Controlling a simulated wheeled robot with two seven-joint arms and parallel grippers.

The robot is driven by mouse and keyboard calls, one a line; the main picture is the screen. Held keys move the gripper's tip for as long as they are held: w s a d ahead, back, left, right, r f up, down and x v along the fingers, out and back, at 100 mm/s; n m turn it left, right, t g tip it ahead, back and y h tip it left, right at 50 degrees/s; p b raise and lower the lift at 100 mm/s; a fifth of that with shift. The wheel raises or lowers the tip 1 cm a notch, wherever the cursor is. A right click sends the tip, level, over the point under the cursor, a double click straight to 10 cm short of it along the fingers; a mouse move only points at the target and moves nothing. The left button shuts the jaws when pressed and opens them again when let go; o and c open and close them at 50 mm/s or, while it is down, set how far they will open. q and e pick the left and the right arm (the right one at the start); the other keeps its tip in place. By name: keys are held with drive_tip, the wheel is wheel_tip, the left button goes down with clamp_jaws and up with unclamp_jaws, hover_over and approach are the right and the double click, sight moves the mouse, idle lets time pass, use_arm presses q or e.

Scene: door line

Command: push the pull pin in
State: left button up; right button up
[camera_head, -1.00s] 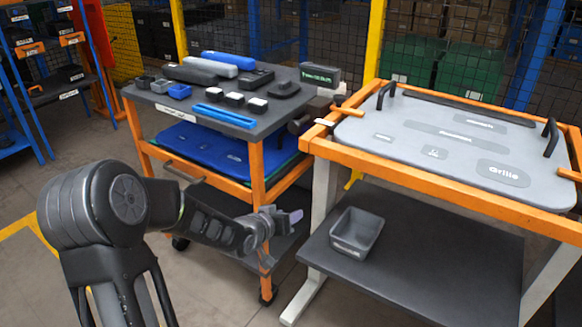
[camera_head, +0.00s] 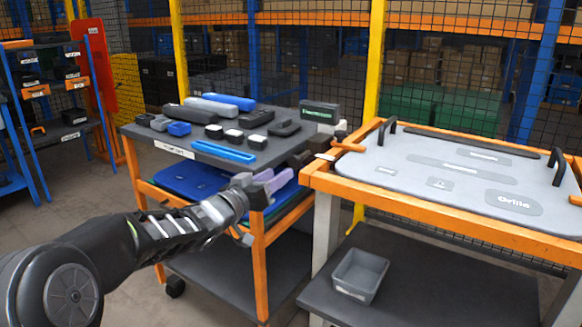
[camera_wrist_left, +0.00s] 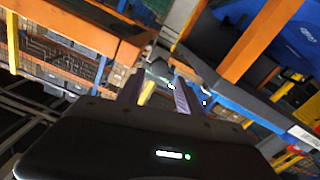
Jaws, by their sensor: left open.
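My left gripper (camera_head: 270,183) is in front of the cart's right front corner, over the orange frame in the picture. It is open, and nothing shows between its fingers. In the left wrist view its two fingers (camera_wrist_left: 157,84) point toward the gap between the orange frames. A small dark rounded part (camera_wrist_left: 160,72) shows beyond the fingertips there. In the head view a dark knob-like part (camera_head: 301,158) sits at the cart's right edge, by the table corner. It may be the pull pin, but its in or out position cannot be told. My right gripper is not in view.
The orange-framed cart (camera_head: 262,270) carries a blue tray (camera_head: 179,128) and several dark blocks. The orange-framed table (camera_head: 440,222) on the right holds a grey panel (camera_head: 400,165) with black handles. A grey bin (camera_head: 359,275) stands on its lower shelf. Mesh fencing is behind.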

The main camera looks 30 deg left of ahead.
sight(293, 164)
use_arm(q)
drive_tip(key=w+b, duration=0.1)
drive_tip(key=w, duration=0.6)
drive_tip(key=shift+w+d, duration=0.1)
drive_tip(key=shift+d, duration=0.1)
clamp_jaws()
idle(1.2)
